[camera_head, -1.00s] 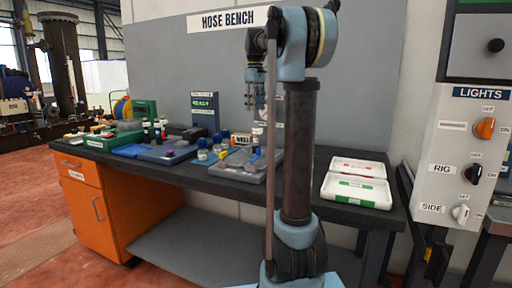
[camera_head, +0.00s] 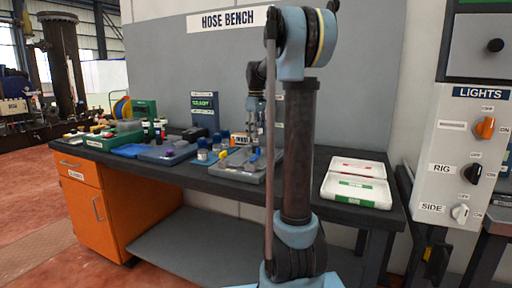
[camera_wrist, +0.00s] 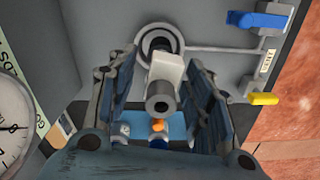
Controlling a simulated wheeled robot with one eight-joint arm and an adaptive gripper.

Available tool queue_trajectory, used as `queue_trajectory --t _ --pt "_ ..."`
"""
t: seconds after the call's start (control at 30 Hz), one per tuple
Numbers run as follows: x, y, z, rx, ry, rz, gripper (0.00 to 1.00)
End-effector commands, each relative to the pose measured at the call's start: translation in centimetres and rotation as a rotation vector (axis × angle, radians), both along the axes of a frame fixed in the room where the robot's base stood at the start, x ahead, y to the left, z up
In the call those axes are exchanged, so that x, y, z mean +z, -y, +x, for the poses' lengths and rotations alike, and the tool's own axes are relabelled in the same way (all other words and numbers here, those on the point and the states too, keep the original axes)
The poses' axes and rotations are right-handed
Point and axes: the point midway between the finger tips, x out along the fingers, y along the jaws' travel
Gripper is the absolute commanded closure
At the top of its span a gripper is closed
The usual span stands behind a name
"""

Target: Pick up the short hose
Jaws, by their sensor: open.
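My gripper (camera_head: 257,140) hangs pointing down over the grey tray (camera_head: 228,172) on the bench. In the wrist view its two dark fingers stand apart, with my gripper (camera_wrist: 158,95) open. Between the fingers shows a pale block with a short grey cylinder (camera_wrist: 160,97) whose hollow end faces the camera. Behind it is a round ringed fitting (camera_wrist: 158,42). I cannot tell for sure whether the cylinder is the short hose, or whether the fingers touch it. No other short hose is clearly visible.
In the wrist view a blue lever (camera_wrist: 258,20) and a yellow handle (camera_wrist: 264,98) sit at right, and a round dial (camera_wrist: 12,125) at left.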

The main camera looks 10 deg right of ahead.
Motion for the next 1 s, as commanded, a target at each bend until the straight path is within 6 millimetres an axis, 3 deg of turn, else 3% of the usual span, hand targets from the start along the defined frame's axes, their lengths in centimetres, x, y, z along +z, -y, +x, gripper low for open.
queue_trajectory --t 0.3,0.37,0.5,0.53,1.0 --pt "-0.52 0.01 -0.01 0.0 0.0 0.0 0.53" --pt "-0.52 0.01 -0.01 0.0 0.0 0.0 0.65" --pt "-0.52 0.05 -0.01 -0.001 0.0 0.0 0.96" --pt "-0.52 0.06 -0.01 -0.001 0.0 0.0 1.0" --pt "0.11 0.16 -0.02 -0.002 0.0 0.0 1.0"
